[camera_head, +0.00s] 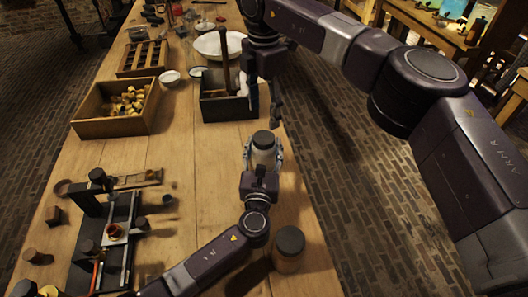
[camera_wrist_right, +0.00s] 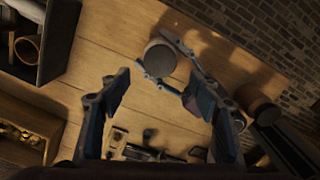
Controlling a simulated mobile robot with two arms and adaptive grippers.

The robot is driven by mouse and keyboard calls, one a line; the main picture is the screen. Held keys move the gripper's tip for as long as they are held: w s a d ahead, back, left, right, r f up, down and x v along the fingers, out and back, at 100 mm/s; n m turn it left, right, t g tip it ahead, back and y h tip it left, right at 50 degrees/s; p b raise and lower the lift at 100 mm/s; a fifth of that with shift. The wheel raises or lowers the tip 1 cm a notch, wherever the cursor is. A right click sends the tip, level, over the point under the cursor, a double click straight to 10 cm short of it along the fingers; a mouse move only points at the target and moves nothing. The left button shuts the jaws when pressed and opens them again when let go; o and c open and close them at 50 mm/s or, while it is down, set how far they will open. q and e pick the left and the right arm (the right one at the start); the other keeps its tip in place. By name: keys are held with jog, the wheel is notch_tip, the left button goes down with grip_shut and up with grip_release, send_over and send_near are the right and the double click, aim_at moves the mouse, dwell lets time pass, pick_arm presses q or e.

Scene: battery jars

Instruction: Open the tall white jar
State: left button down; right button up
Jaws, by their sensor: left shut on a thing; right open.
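The white jar (camera_head: 264,156) with a dark lid (camera_head: 263,138) stands upright near the table's right edge. My left gripper (camera_head: 264,160) is shut around its body from the near side. In the right wrist view the jar's round lid (camera_wrist_right: 160,58) shows from above, with the left gripper's fingers (camera_wrist_right: 168,65) at its side. My right gripper (camera_head: 265,115) is open and empty, above and just beyond the lid, apart from it. In the wrist view its two fingers (camera_wrist_right: 157,84) are spread, with the lid ahead between and beyond the tips. The lid sits on the jar.
A second, brownish jar (camera_head: 288,262) with a dark lid stands nearer, beside my left forearm. A black box (camera_head: 222,108) is behind the white jar. A wooden box (camera_head: 88,127) of small pieces and a dark rack (camera_head: 121,230) are to the left. The mid-table is clear.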

aim_at(264, 137)
jog(key=m, duration=0.5)
jog(key=shift+m, duration=0.3)
jog(key=m, duration=0.3)
jog(key=shift+f, duration=4)
